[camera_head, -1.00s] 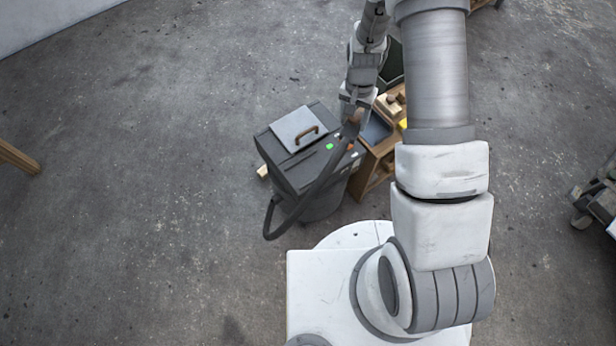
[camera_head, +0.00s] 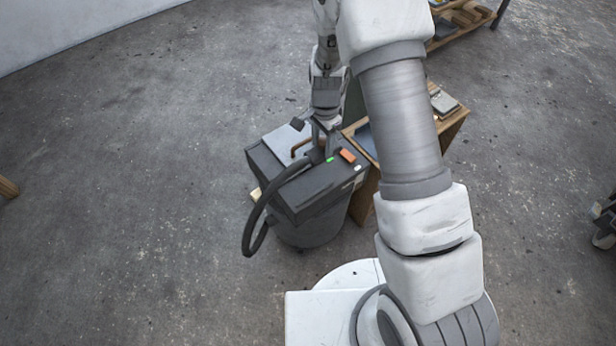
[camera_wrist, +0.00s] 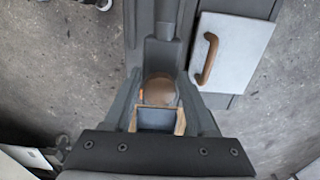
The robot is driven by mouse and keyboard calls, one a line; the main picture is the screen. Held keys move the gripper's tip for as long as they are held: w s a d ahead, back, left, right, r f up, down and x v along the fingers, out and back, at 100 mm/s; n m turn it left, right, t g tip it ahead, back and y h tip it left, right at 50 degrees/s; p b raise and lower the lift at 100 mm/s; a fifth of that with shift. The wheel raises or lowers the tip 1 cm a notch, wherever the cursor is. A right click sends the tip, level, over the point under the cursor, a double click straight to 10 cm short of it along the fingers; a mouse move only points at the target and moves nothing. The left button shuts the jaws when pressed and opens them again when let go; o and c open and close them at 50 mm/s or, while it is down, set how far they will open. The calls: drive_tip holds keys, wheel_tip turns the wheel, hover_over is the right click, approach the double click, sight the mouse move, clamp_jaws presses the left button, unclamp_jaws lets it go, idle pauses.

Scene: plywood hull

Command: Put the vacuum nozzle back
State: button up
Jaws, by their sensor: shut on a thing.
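The vacuum (camera_head: 330,182) is a dark grey box on a round drum, with a light lid, a brown handle and green and orange marks on top. My gripper (camera_head: 322,128) is over the top of the vacuum, beside the brown handle. It is shut on the vacuum nozzle (camera_wrist: 165,52), a dark grey tube with a brown part between the fingers in the wrist view. The black hose (camera_head: 258,212) loops down the vacuum's left front side and up towards my gripper. The nozzle's far end and its resting place cannot be told apart from the dark vacuum top.
A wooden bench (camera_head: 447,122) stands right behind the vacuum, partly hidden by my arm. A wooden shelf (camera_head: 462,20) is at the top right. A dark wheeled thing (camera_head: 605,220) is at the right edge.

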drive_tip(key=s+a+f, duration=0.1)
drive_tip(key=s, duration=0.1)
drive_tip(key=s+a+f+b, duration=0.1)
drive_tip(key=s+a+f, duration=0.1)
drive_tip(key=shift+a+f, duration=0.2)
drive_tip(key=shift+a, duration=0.1)
drive_tip(key=shift+f+b, duration=1.05)
drive_tip(key=shift+f, duration=0.95)
drive_tip(key=shift+f, duration=0.2)
drive_tip(key=o, duration=1.3)
wheel_tip(320, 180, up, 13)
drive_tip(key=p, duration=0.4)
drive_tip(key=shift+f, duration=0.15)
